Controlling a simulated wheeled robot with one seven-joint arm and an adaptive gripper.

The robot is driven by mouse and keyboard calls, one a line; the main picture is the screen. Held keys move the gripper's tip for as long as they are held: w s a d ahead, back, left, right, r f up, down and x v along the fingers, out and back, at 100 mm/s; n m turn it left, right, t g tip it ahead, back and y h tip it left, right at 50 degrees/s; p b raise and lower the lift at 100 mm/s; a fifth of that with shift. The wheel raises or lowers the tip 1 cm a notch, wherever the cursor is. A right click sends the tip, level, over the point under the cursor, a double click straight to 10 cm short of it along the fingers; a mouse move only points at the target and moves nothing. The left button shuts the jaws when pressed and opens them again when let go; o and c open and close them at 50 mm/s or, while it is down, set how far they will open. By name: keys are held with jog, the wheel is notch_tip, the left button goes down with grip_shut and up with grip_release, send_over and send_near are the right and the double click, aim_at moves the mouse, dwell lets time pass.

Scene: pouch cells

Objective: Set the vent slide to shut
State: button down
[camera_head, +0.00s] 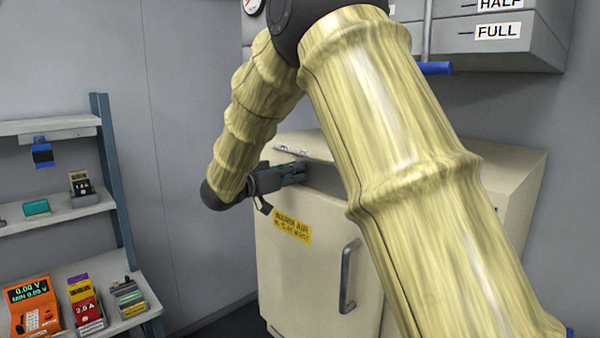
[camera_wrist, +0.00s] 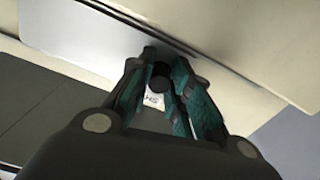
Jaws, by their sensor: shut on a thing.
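The vent slide sits in a grey strip (camera_head: 326,181) along the upper front of the cream cabinet (camera_head: 285,262). In the wrist view, a dark round knob (camera_wrist: 161,73) of the slide is between my teal-padded fingers. A white label (camera_wrist: 154,100) with partly hidden letters, seemingly "SH", shows just below the knob. My gripper (camera_head: 297,170) reaches the cabinet's upper left front and is shut on the knob; it also shows in the wrist view (camera_wrist: 160,80). In the head view the knob is hidden by my gripper, and my arm covers the strip's right part.
The cabinet has a grey door handle (camera_head: 348,276) and a yellow warning label (camera_head: 292,227). A shelf rack (camera_head: 70,213) with an orange meter (camera_head: 32,306) and small devices stands at left. A grey box marked FULL (camera_head: 515,40) hangs at upper right.

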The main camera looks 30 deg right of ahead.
jog(key=shift+s+f, duration=0.1)
jog(key=c, duration=1.7)
grip_release()
jog(key=o, duration=0.4)
jog(key=shift+s+d, duration=0.1)
jog(key=shift+s, duration=0.1)
jog(key=shift+w, duration=0.1)
jog(key=v, duration=1.2)
